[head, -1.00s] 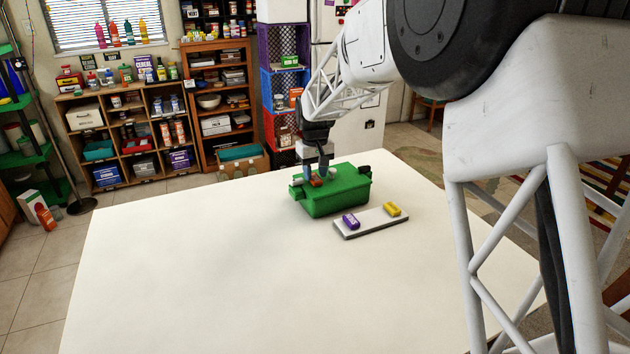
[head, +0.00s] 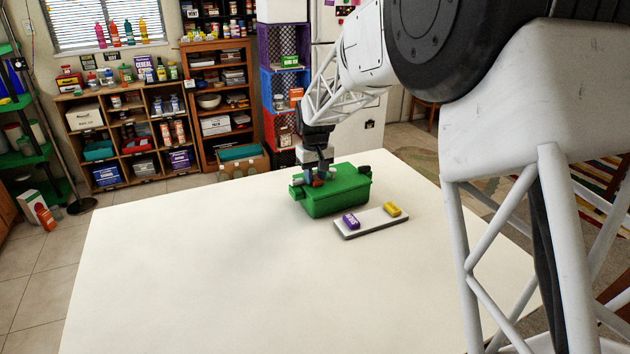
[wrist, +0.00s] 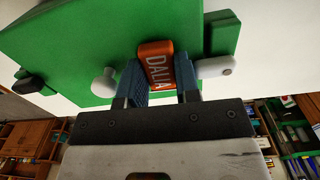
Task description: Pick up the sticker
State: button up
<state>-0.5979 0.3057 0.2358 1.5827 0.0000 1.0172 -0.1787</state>
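I cannot pick out a separate flat sticker. A small orange-red block (wrist: 156,60) with pale lettering that looks like "DALIA" is at the green box (head: 342,198); in the head view the block (head: 318,183) looks small and dark red. My gripper (wrist: 160,80) points down over the left part of the box, its blue fingers on either side of the block. The fingers look very close to its sides. I cannot tell whether they press on it. The green box also fills the top of the wrist view (wrist: 60,50).
A pale tray (head: 372,226) with a purple block (head: 351,221) and a yellow block (head: 392,209) lies in front of the box at right. A white round knob (wrist: 104,83) and a white peg (wrist: 215,67) flank the fingers. The white table (head: 210,270) is clear at left and front.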

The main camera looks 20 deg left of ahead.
jog(key=shift+r, duration=0.1)
jog(key=shift+c, duration=0.3)
jog(key=shift+r, duration=0.75)
notch_tip(320, 180, up, 2)
jog(key=s+d+r, duration=0.1)
jog(key=s+d, duration=0.7)
jog(key=s, duration=0.5)
jog(key=shift+s+d+r, duration=0.15)
jog(key=shift+s+d, duration=0.05)
jog(key=shift+d, duration=0.2)
send_over(372, 218)
notch_tip(372, 218, down, 4)
jog(key=shift+w+f, duration=0.1)
jog(key=shift+f, duration=0.05)
jog(key=shift+f, duration=0.15)
jog(key=shift+f, duration=2.85)
